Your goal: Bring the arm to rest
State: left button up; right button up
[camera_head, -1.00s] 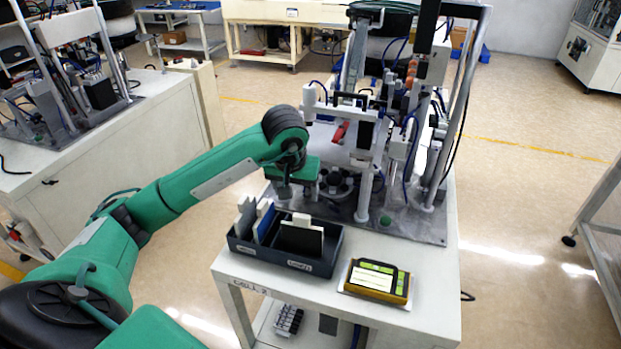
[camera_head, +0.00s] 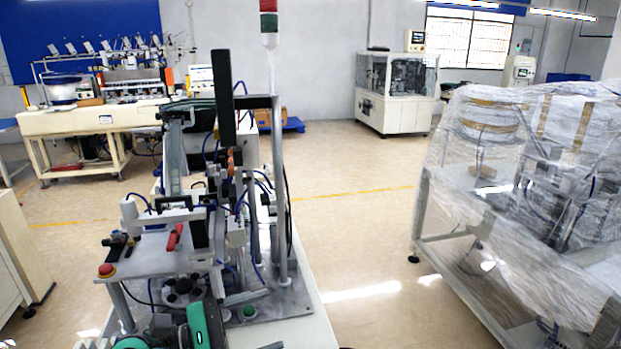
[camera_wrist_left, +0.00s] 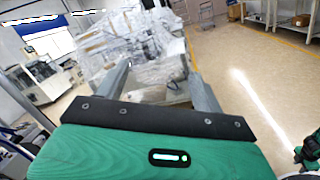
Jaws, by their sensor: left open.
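My left gripper (camera_head: 257,321) shows at the bottom of the head view, its green body and black plate at the left and its two grey fingers pointing right. It is in front of the lower part of the feeder machine, and I cannot tell how far off it is. In the left wrist view the two fingers of the left gripper (camera_wrist_left: 159,74) stand apart with nothing held between them. Part of my green arm shows at the bottom edge of the head view; the rest of it is out of frame. My right gripper is in neither view.
The feeder machine (camera_head: 190,240) stands at centre left, with a red button (camera_head: 106,270) on its left side. A plastic-wrapped machine (camera_head: 530,170) stands at the right. Open floor (camera_head: 365,235) lies between them. A cream bench (camera_head: 80,122) stands at the back left.

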pick_arm(q)
jog(key=w+a+n+t+y, duration=0.1)
jog(key=a+n+t+y, duration=0.3)
jog(key=n, duration=0.5)
jog(key=w+a+r+n+t+y, duration=0.1)
jog(key=a+n+t+y, duration=0.15)
jog(key=n+t, duration=0.5)
jog(key=w+a+n+t+y, duration=0.1)
jog(key=a+n+t+y, duration=0.25)
jog(key=n, duration=0.75)
jog(key=s+a+f+n+g+y, duration=0.25)
jog(key=f+n+y, duration=0.25)
jog(key=f+n, duration=0.25)
jog(key=s+a+f+n+g+y, duration=0.1)
jog(key=a+f+n+g+y, duration=0.3)
jog(key=f+n, duration=0.4)
jog(key=s+d+f+n+g+h, duration=0.1)
jog(key=s+f+n+g, duration=0.5)
jog(key=s+f, duration=0.3)
jog(key=s+d+f+n+g, duration=0.1)
jog(key=s+f+n+g, duration=0.45)
jog(key=s, duration=0.55)
notch_tip(320, 180, down, 30)
jog(key=g, duration=0.1)
jog(key=s+a+f+g, duration=0.1)
jog(key=s+a+f, duration=0.2)
jog(key=s+f, duration=1.7)
jog(key=shift+a+f+m, duration=0.15)
jog(key=shift+f+m, duration=0.05)
jog(key=shift+m, duration=0.25)
